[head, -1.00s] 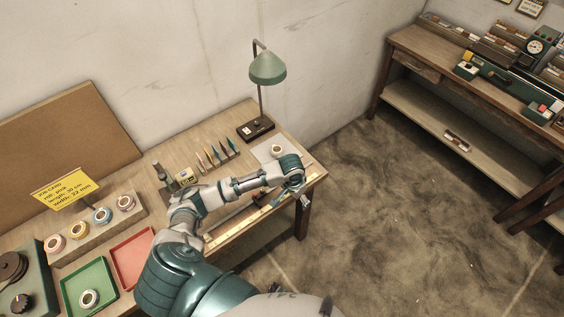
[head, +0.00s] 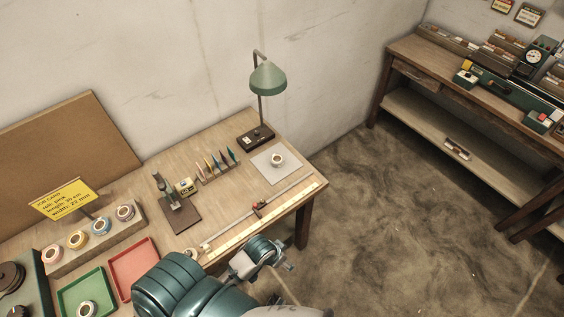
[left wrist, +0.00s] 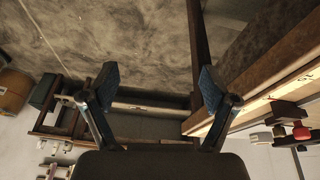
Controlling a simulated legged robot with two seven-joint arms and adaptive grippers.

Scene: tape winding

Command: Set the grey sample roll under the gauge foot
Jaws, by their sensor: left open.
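A pale roll (head: 277,160) with a brown core lies flat on a grey mat (head: 262,172) at the table's right end; it may be the grey sample roll. The gauge (head: 168,190) stands on a dark base plate (head: 184,218) at mid-table; its foot is too small to make out clearly. My left gripper (head: 289,266) is beyond the table's front edge, over the floor, apart from the roll and gauge. Its fingers (left wrist: 152,88) are spread and empty in the left wrist view. My right gripper is not in view.
A long ruler with a red-marked slider (head: 258,208) lies along the front edge. A green tray (head: 66,302) holds a pale roll. A red tray (head: 134,262), a rack of coloured rolls (head: 100,238) and a lamp (head: 267,80) also stand here. Another pale roll (head: 191,254) lies near my arm.

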